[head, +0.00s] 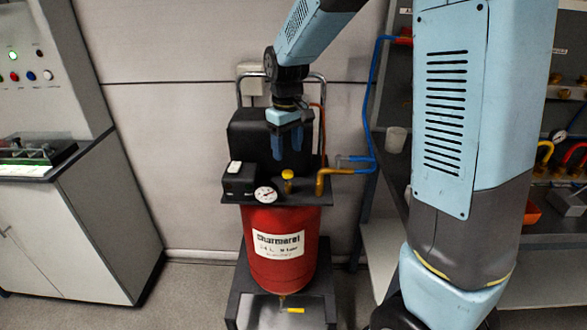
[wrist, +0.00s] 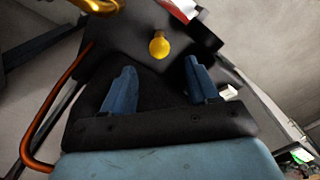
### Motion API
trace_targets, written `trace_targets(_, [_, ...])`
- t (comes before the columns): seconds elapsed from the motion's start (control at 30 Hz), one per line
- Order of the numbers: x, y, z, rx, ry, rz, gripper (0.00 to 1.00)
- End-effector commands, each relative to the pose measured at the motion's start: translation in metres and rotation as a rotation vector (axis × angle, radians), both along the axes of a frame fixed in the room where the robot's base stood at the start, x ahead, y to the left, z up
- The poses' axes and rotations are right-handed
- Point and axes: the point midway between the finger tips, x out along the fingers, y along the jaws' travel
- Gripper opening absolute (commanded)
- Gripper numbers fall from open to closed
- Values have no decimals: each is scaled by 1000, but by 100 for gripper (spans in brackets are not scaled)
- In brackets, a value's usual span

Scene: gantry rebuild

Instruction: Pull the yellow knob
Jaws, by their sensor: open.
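The yellow knob (head: 288,175) stands on the black top plate of the red tank, just right of the round gauge. It also shows in the wrist view (wrist: 159,46), beyond my fingertips and between their lines. My gripper (head: 288,155) hangs above and a little behind the knob in the head view, fingers pointing down. In the wrist view my gripper's two blue fingers (wrist: 160,72) are spread apart with nothing between them. The knob is apart from both fingers.
The red tank (head: 268,275) carries a white label, a gauge (head: 265,194), a black switch box (head: 239,180) and a brass pipe (head: 335,172) close right of the knob. A lower yellow valve handle (head: 295,310) is at the tank's bottom. A grey cabinet (head: 85,235) stands left.

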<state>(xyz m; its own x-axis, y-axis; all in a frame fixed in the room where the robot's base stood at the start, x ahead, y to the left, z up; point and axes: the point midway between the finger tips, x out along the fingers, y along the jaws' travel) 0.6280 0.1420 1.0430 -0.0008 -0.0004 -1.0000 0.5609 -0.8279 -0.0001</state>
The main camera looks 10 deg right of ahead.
Motion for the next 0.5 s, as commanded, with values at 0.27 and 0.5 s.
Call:
trace_targets(0.27, [0, 0, -48, 0, 2, -2, 59])
trace_targets(0.5, [0, -1, -70, 0, 0, -1, 59])
